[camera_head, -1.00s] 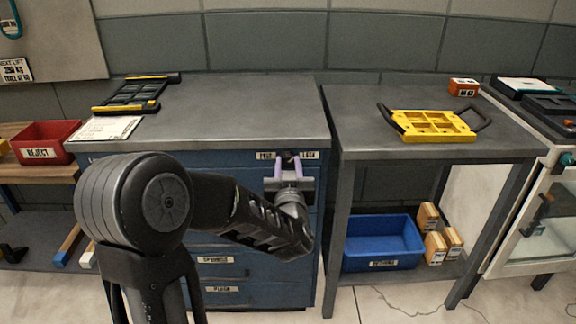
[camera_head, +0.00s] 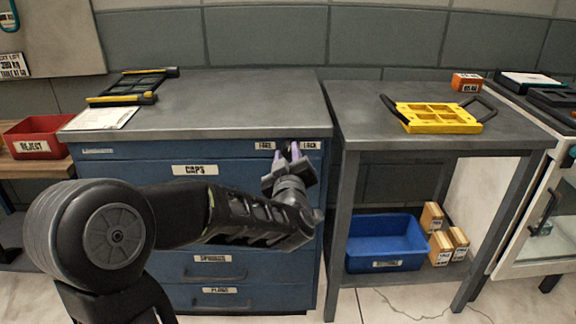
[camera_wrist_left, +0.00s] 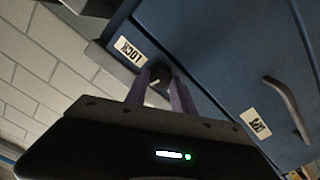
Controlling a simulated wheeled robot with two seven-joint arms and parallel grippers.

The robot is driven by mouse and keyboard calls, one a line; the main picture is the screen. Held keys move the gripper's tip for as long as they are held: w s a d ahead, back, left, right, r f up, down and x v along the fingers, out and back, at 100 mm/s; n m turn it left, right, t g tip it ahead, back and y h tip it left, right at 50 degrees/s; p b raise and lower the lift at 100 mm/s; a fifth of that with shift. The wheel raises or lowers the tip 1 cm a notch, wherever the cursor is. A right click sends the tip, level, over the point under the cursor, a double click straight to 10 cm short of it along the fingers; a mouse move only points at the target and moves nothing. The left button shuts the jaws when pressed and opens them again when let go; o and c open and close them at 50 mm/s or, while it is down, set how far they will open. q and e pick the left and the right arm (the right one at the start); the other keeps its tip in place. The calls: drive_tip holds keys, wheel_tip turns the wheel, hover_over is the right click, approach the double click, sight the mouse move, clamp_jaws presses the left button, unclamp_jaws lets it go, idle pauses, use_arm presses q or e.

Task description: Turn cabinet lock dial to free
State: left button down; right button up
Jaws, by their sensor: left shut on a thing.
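The blue cabinet (camera_head: 190,255) stands under a grey top, with a small dark lock dial (camera_head: 289,147) at its upper right, between a FREE label (camera_head: 265,146) and a LOCK label (camera_head: 311,146). My left gripper (camera_head: 291,153) is shut on the dial, its purple fingers on either side of it. The gripper is tilted in the head view. In the left wrist view the dark dial (camera_wrist_left: 157,97) sits between the fingertips, with a pale mark on it, beside the LOCK label (camera_wrist_left: 130,50). The fingers partly hide the dial. My right gripper is not in view.
A yellow tray with black handles (camera_head: 436,117) lies on the bench to the right. A blue bin (camera_head: 386,243) and several small boxes stand on its lower shelf. A black and yellow frame (camera_head: 133,87) and a paper lie on the cabinet top. A red bin (camera_head: 37,138) is at left.

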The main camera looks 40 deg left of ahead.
use_arm(q)
drive_tip(key=n+b, duration=0.8)
drive_tip(key=shift+s+a+f, duration=0.1)
drive_tip(key=shift+f, duration=0.25)
drive_tip(key=shift+n+b, duration=0.9)
drive_tip(key=shift+n, duration=0.3)
drive_tip(key=shift+r+n+b, duration=0.15)
drive_tip(key=shift+n+b, duration=0.35)
drive_tip(key=shift+n, duration=0.3)
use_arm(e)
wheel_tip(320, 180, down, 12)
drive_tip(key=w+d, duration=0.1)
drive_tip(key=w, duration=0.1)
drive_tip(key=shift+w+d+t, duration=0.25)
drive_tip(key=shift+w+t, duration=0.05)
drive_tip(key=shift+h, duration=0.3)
use_arm(q)
drive_tip(key=c, duration=1.1)
unclamp_jaws()
drive_tip(key=shift+o, duration=0.2)
